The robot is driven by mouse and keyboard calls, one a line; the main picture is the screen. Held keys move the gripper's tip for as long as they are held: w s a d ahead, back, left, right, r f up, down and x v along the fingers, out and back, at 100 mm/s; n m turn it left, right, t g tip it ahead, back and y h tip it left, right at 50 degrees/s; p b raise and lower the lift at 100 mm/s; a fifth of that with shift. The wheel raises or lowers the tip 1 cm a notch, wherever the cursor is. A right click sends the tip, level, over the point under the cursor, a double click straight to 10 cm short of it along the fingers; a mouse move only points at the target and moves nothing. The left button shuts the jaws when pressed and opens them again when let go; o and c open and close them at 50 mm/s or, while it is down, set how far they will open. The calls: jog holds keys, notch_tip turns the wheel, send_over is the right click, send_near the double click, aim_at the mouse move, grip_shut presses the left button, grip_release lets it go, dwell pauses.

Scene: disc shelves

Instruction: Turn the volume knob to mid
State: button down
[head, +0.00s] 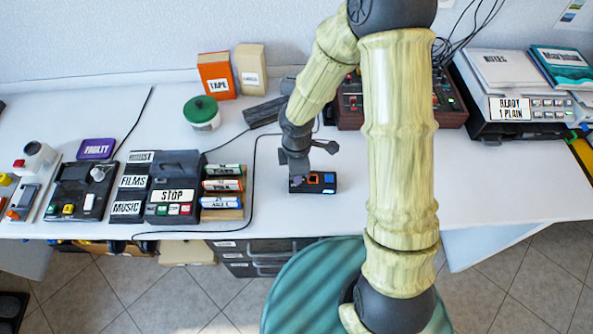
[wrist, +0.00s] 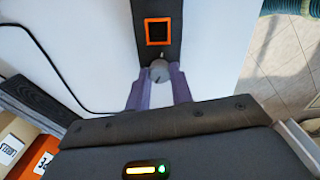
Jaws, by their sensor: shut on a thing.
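The volume knob (wrist: 159,72) is a small round grey knob with a pale pointer mark, on a narrow black device (wrist: 153,10) with an orange-framed dark square. My gripper (wrist: 158,77) is shut on the knob, with a purple-grey finger on either side of it. In the head view the black device (head: 322,189) lies near the table's front edge. My gripper (head: 296,168) points down at its left end there, and the knob is hidden behind it. The knob's scale marks are too small to read.
A black cable (head: 253,165) runs left of the device. Left stand a STOP box (head: 165,160) and stacked labelled tapes (head: 222,185). Behind are a TAPE box (head: 215,75), a green-lidded jar (head: 202,113) and a dark control panel (head: 350,105).

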jog(key=m, duration=0.6)
jog(key=shift+b, duration=0.35)
jog(key=m, duration=0.6)
jog(key=c, duration=1.2)
grip_release()
jog(key=shift+r, duration=0.1)
notch_tip(320, 180, up, 17)
jog(key=p, duration=0.2)
